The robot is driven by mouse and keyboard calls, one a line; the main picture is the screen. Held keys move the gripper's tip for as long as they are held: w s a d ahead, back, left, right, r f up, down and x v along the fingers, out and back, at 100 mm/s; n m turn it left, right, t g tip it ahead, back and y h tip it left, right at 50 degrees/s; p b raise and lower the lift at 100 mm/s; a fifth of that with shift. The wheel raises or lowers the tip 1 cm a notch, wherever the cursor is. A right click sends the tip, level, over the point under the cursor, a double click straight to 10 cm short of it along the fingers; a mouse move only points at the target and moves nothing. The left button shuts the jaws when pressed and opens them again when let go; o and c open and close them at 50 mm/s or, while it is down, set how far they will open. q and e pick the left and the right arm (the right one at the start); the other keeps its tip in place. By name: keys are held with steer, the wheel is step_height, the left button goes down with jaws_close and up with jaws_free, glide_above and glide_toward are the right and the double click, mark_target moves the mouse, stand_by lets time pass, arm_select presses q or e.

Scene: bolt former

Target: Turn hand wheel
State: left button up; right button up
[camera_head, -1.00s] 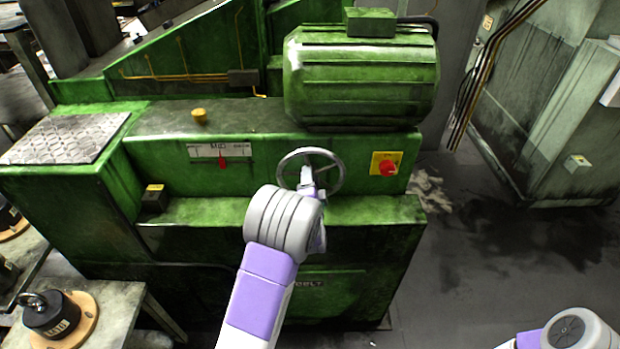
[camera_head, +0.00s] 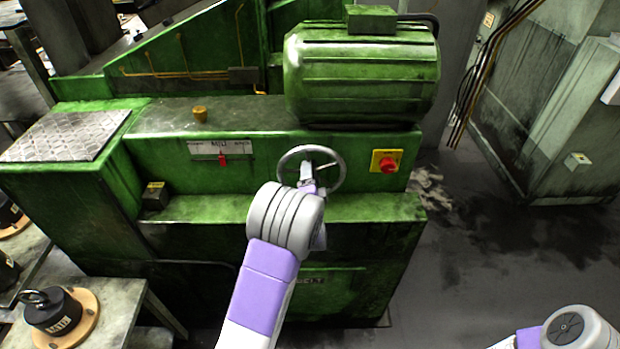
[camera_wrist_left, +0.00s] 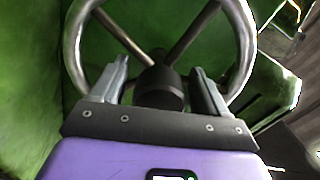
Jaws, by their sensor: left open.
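The hand wheel (camera_head: 341,165) is a grey metal ring with spokes on the front of the green machine. It also shows large in the left wrist view (camera_wrist_left: 72,47), with a dark round hub (camera_wrist_left: 160,88) in its middle. My left gripper (camera_wrist_left: 161,75) is open, with one finger on each side of the hub. I cannot tell whether the fingers touch the hub or the spokes. In the head view my left gripper (camera_head: 308,178) is at the wheel's lower middle, partly hidden by my wrist. My right gripper is out of view; only part of that arm shows at the lower right.
The green machine (camera_head: 350,250) carries a red knob on a yellow plate (camera_head: 387,161) right of the wheel and a red lever (camera_head: 222,160) to the left. A large green motor (camera_head: 362,75) sits above. A black weight (camera_head: 55,312) stands on a bench at lower left.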

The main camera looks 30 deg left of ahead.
arm_select(q)
steer(key=v, duration=0.7)
steer(key=shift+s+p, duration=0.3)
steer(key=shift+d, duration=0.1)
stand_by(0.3)
steer(key=s+d+f+n+g+h, duration=0.3)
steer(key=s+f+g, duration=0.15)
steer(key=f, duration=0.65)
steer(key=s+d+f+n+g+h, duration=0.3)
steer(key=s+f, duration=0.2)
steer(key=f, duration=0.6)
steer(key=s+d+f+n+g+h, duration=0.3)
steer(key=s+d, duration=0.3)
steer(key=s, duration=0.2)
steer(key=s+d+f+n+g+h, duration=0.3)
steer(key=s+d+f+g, duration=0.1)
steer(key=s, duration=0.5)
steer(key=shift+s+d+f+g, duration=0.25)
steer(key=shift+d+g, duration=0.3)
steer(key=shift+d, duration=0.35)
